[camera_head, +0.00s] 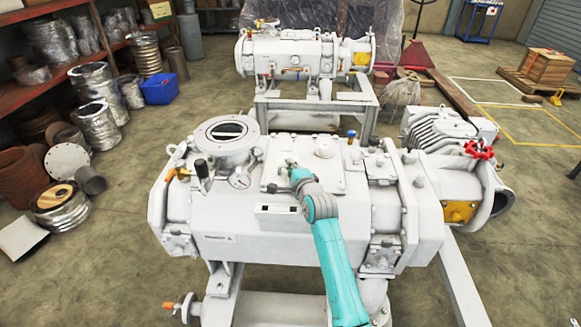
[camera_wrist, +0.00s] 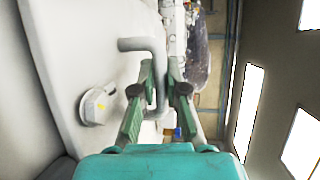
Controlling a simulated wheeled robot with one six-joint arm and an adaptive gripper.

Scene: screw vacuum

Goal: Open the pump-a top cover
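The near white pump (camera_head: 240,215) stands in the middle of the head view. On its top is a flat, squarish white cover (camera_head: 335,180), lying down on the body. My gripper (camera_head: 291,168) is at the left part of this cover, with my arm hiding some of it. In the wrist view, a grey bent-bar handle (camera_wrist: 158,60) rises from the white cover surface (camera_wrist: 75,60). My gripper's two green fingers (camera_wrist: 160,78) are on either side of the handle bar, close against it, and appear shut on it.
A round white knob (camera_wrist: 97,104) sticks up beside the handle. A round port (camera_head: 225,133), a gauge (camera_head: 240,178) and a black-topped valve (camera_head: 202,175) stand left of the cover. A second white pump (camera_head: 290,55) stands behind. Shelves (camera_head: 40,60) line the left.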

